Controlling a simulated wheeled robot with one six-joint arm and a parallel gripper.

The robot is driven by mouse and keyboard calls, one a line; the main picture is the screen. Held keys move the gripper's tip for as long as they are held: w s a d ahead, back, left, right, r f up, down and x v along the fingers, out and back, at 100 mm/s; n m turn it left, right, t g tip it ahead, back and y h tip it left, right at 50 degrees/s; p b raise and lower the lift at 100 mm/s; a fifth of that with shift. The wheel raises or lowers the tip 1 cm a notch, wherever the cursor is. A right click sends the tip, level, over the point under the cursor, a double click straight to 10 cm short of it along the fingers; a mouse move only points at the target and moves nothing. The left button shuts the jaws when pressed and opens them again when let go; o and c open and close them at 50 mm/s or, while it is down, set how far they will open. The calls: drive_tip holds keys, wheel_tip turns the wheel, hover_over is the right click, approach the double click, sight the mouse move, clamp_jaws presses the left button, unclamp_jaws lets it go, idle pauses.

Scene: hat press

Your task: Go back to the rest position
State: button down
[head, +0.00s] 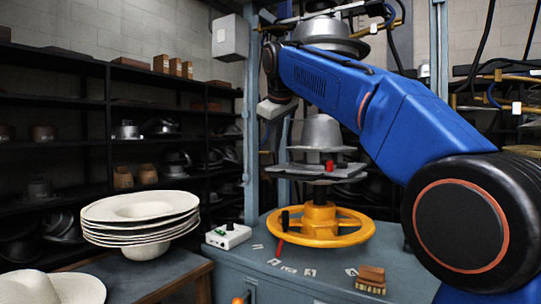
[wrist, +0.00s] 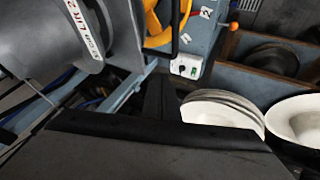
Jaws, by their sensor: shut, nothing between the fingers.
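My gripper (wrist: 160,82) shows in the wrist view as dark fingers, shut and empty, rising from a broad dark body at the bottom. In the head view my blue arm reaches from the lower right up to the left. Its wrist end hangs left of the press head, above the bench and clear of the hats; the fingers cannot be made out there. The hat press has a rounded metal block (head: 321,131) on a plate and a yellow handwheel (head: 318,226) below. The handwheel also shows at the top of the wrist view (wrist: 154,25).
A stack of white hats (head: 140,212) stands left of the bench (head: 330,270). Another white hat (head: 60,289) lies at lower left. A control box (head: 228,236) and a brush (head: 371,279) are on the bench. Dark shelves (head: 75,105) line the left; a blue-grey post (head: 251,120) stands near my wrist.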

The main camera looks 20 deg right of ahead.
drive_tip(key=s+d+f+m+g, duration=0.1)
drive_tip(key=s+d+f+m, duration=0.2)
drive_tip(key=s+f, duration=1.6)
drive_tip(key=s+d+f+m+g+y, duration=0.1)
drive_tip(key=s+d+f+m, duration=0.2)
drive_tip(key=s+f, duration=1.7)
wheel_tip(320, 180, down, 7)
drive_tip(key=shift+s+d+f+m+g, duration=0.2)
drive_tip(key=shift+s+d+m+g, duration=0.1)
drive_tip(key=shift+m, duration=0.4)
